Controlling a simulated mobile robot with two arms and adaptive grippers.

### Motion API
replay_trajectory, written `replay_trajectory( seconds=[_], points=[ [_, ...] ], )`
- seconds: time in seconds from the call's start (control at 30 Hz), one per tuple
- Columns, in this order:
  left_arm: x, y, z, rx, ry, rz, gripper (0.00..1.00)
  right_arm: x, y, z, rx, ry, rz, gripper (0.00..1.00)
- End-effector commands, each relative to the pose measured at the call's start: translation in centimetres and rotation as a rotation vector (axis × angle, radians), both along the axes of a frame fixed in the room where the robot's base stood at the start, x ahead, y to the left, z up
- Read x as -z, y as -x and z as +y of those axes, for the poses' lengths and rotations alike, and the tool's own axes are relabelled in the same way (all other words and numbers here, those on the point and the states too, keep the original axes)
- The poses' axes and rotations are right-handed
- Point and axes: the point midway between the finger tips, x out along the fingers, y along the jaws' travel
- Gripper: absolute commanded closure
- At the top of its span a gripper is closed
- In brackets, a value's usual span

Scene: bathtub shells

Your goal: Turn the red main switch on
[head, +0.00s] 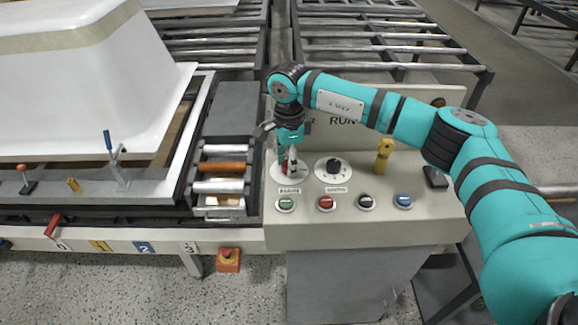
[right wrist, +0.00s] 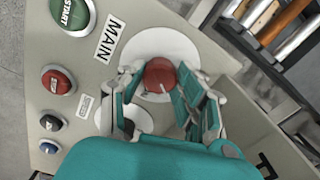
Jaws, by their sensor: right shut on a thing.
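The red main switch (right wrist: 160,76) is a round red knob with a pale pointer line on a white disc, beside the MAIN label (right wrist: 110,38). In the head view the switch (head: 285,168) is mostly hidden behind my right gripper (head: 289,160), above the MAIN label on the console. My right gripper (right wrist: 160,92) has one finger on each side of the red knob in the right wrist view and is shut on it. My left gripper is not in view.
The console (head: 350,235) has a black dial (head: 334,166), a yellow handle (head: 383,155) and a row of green, red, black and blue buttons below. A white tub shell (head: 90,85) stands at the left. Rollers (head: 222,167) lie left of the console.

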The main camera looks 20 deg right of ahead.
Motion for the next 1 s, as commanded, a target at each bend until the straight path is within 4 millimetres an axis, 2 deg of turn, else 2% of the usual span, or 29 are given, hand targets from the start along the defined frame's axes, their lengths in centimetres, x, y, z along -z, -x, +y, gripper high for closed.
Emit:
replay_trajectory(
  seconds=[0.03,0.4,0.7,1.0],
  points=[
    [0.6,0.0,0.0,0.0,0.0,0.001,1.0,0.1,-0.1,0.1,0.044,-0.002,-0.004,0.98],
    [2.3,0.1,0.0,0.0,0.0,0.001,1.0,0.0,-0.1,0.0,0.397,-0.002,-0.004,0.98],
    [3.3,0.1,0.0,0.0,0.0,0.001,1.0,-0.1,-0.2,0.0,0.665,-0.002,-0.005,0.98],
    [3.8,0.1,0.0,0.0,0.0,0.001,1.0,-0.2,-0.2,0.0,0.857,-0.002,-0.005,0.98]
  ],
)
